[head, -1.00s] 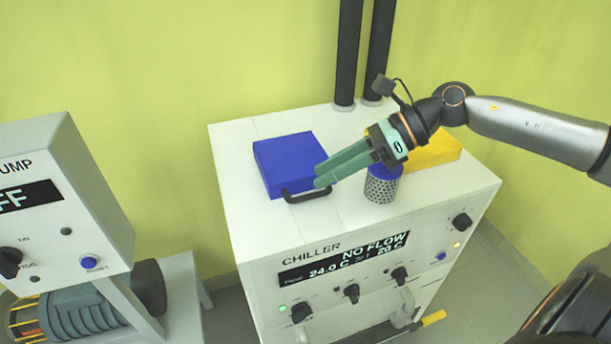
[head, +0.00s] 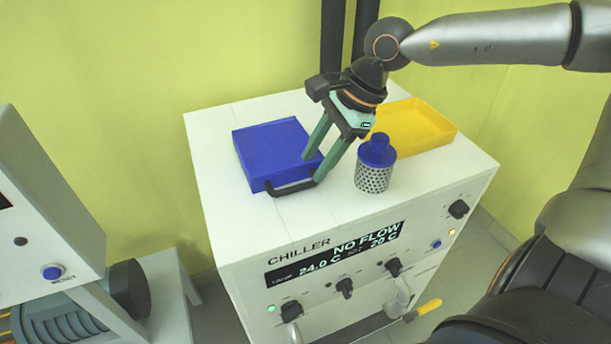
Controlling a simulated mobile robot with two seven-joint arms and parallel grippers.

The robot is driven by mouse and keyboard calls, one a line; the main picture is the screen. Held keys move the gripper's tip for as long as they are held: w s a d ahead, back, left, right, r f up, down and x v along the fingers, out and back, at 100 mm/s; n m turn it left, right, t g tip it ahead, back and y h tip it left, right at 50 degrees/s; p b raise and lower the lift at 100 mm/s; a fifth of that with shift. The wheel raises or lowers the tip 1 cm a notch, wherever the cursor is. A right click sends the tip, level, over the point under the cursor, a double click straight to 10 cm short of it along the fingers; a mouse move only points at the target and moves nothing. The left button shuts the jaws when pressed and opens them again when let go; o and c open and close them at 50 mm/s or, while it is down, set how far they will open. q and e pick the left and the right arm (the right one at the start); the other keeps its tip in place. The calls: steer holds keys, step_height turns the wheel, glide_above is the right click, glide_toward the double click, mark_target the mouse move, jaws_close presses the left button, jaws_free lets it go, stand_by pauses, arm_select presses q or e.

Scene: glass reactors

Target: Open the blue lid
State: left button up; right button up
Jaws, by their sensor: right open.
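The blue lid (head: 268,145) lies flat and closed on top of the white chiller (head: 225,230), at the left of its top face. Its black handle (head: 288,189) sticks out at the lid's front edge. My right gripper (head: 313,168) comes down from the upper right with its two green fingers open. The fingertips are at the lid's right front corner, close to the right end of the handle; I cannot tell whether they touch it. My left gripper is not in view.
A perforated metal cylinder with a blue cap (head: 374,165) stands just right of the gripper. A yellow tray (head: 420,125) lies behind it. Two black pipes (head: 333,40) rise behind the chiller. A pump unit (head: 50,215) stands at the left.

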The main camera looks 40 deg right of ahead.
mark_target(301, 184)
steer(key=shift+x, duration=2.45)
jaws_close()
